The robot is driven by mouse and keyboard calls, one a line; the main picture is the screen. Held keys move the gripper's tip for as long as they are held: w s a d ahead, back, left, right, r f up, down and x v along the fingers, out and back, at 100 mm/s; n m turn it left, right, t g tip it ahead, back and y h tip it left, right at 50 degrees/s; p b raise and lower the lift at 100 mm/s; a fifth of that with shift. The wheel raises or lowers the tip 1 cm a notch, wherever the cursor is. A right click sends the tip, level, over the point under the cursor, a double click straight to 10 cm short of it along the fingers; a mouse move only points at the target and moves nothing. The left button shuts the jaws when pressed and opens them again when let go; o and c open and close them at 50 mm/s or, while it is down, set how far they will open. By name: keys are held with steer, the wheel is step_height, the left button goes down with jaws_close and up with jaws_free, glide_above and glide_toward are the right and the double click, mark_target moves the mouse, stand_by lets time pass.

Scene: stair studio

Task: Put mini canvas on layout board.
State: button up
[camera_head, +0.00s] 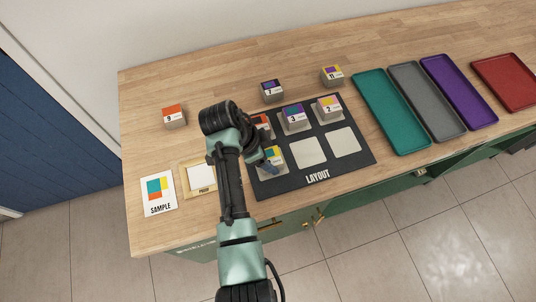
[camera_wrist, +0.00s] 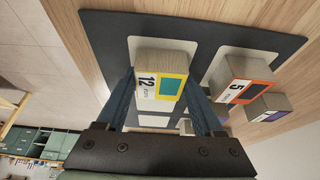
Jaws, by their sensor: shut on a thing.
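My gripper (camera_wrist: 162,88) is shut on a mini canvas (camera_wrist: 160,80), a grey block with a yellow and teal face and the number 12. It also shows in the head view (camera_head: 273,155), partly hidden by my gripper (camera_head: 268,165). The canvas is at the front left white square of the black layout board (camera_head: 310,166); whether it touches the board I cannot tell. The board's back row holds a canvas with an orange face (camera_head: 262,124), partly hidden by my arm, a purple and teal one (camera_head: 295,118) and a yellow and purple one (camera_head: 328,107).
The front middle (camera_head: 308,153) and front right (camera_head: 344,142) squares are bare. Other canvases stand behind the board (camera_head: 272,91), (camera_head: 333,75) and at the left (camera_head: 174,116). A sample card (camera_head: 158,192) and a wooden frame (camera_head: 198,177) lie left; teal (camera_head: 393,112) and other trays lie right.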

steer(key=shift+f, duration=0.1)
steer(key=o, duration=1.3)
steer(key=shift+o, duration=0.2)
